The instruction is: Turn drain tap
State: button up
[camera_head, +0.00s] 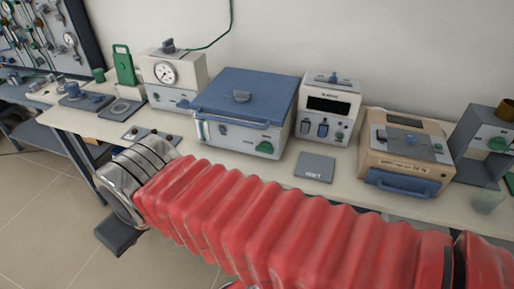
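A white box with a blue lid (243,95) stands mid-bench, with a blue front bar, a green round knob (265,147) and a small pale-green upright fitting (200,129) at its front left. I cannot tell which part is the drain tap. A green knob (498,144) also shows on the grey unit at the far right. My red bellows-covered arm crosses the foreground, ending at a ribbed metal section at left, apart from the box in the picture. My gripper's fingers cannot be made out.
A white gauge unit (184,73), a display unit (330,106) and a beige, blue-handled unit (404,152) share the bench. A flat grey plate (315,167) lies before the display unit. A glass beaker (488,201) stands at right. A tool board (50,35) hangs at left.

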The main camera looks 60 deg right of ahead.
aim_at(266, 147)
jog(key=z, duration=1.95)
